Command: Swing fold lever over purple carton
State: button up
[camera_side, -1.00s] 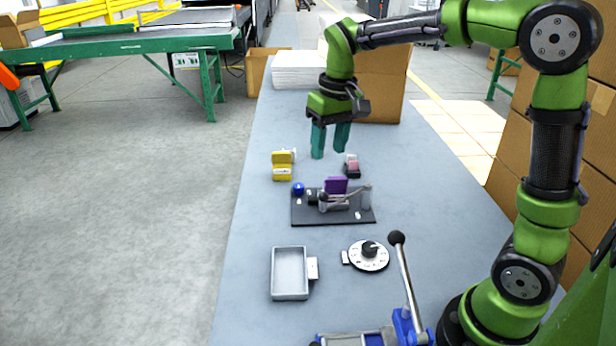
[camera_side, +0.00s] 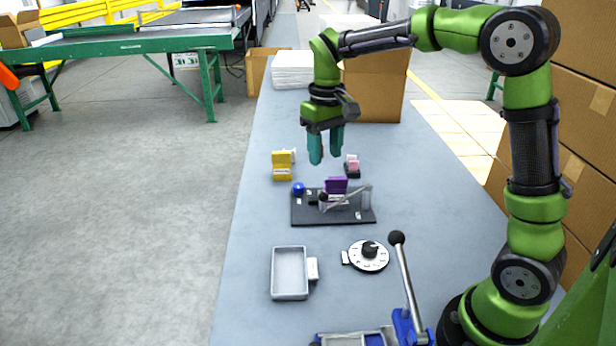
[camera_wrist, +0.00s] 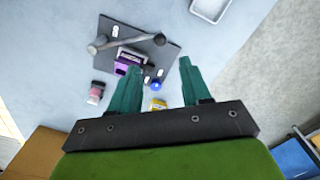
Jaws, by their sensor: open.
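A purple carton (camera_side: 336,185) stands on a dark base plate (camera_side: 358,215) on the table; it also shows in the wrist view (camera_wrist: 121,68), partly behind a finger. The grey fold lever (camera_side: 346,198) lies across the near side of the carton, from a post at the plate's right to a dark knob at the left. The lever also shows in the wrist view (camera_wrist: 130,40). A blue ball (camera_side: 298,189) sits at the plate's far left corner. My gripper (camera_side: 326,160) has teal fingers, is open and empty, and hangs above and beyond the plate, apart from carton and lever.
A yellow block (camera_side: 282,166) and a small pink-and-black item (camera_side: 352,166) stand behind the plate. A grey tray (camera_side: 290,273), a dial (camera_side: 369,256) and a blue device with a tall lever (camera_side: 405,285) are in front. Cardboard boxes (camera_side: 376,85) stand at the back.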

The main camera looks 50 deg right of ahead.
aim_at(324, 198)
jog(key=shift+f, duration=6.3)
grip_shut()
